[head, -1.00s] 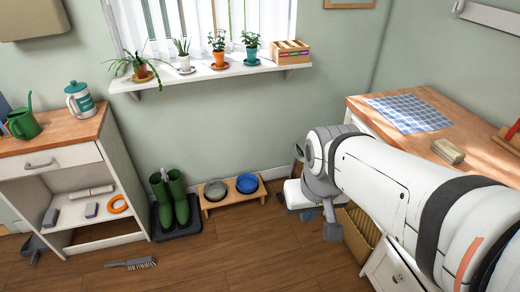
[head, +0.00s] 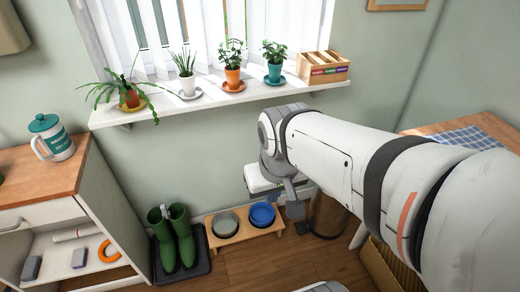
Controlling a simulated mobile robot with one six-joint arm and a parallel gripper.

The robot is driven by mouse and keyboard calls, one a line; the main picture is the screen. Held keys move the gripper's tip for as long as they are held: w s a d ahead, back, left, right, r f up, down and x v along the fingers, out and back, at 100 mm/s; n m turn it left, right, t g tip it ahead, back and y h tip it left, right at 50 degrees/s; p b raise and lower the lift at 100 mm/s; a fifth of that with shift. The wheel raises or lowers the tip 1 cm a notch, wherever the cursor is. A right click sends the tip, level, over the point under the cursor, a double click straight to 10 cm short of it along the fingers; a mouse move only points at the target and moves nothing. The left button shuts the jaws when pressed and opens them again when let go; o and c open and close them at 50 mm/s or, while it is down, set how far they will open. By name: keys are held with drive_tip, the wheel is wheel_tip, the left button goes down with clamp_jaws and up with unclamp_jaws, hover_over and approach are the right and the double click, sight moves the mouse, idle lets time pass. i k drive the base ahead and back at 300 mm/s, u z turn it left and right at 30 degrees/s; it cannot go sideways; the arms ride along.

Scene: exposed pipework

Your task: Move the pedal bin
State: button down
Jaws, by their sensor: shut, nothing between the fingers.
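The pedal bin appears to be the brownish, shiny cylinder (head: 328,215) standing on the floor by the wall, right of the bowl stand. My arm covers its upper part, so its lid and pedal are hidden. My gripper (head: 295,208) hangs at the end of the arm, just left of the cylinder in the picture. It is small, dark and partly hidden by my wrist. It is shut and holds nothing. I cannot tell whether it touches the cylinder.
A wooden stand (head: 283,229) with two bowls and green boots (head: 183,238) on a dark tray are to the left. A window shelf (head: 215,97) with potted plants and a wooden box is above. A woven basket (head: 385,270) and a wooden-topped counter (head: 480,122) are at right.

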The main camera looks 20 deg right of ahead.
sight(327, 219)
drive_tip(key=z, duration=0.15)
drive_tip(key=i, duration=0.75)
drive_tip(key=z, duration=0.4)
drive_tip(key=k, duration=0.9)
drive_tip(key=z, duration=0.2)
drive_tip(key=i, duration=0.9)
drive_tip(key=u, duration=0.05)
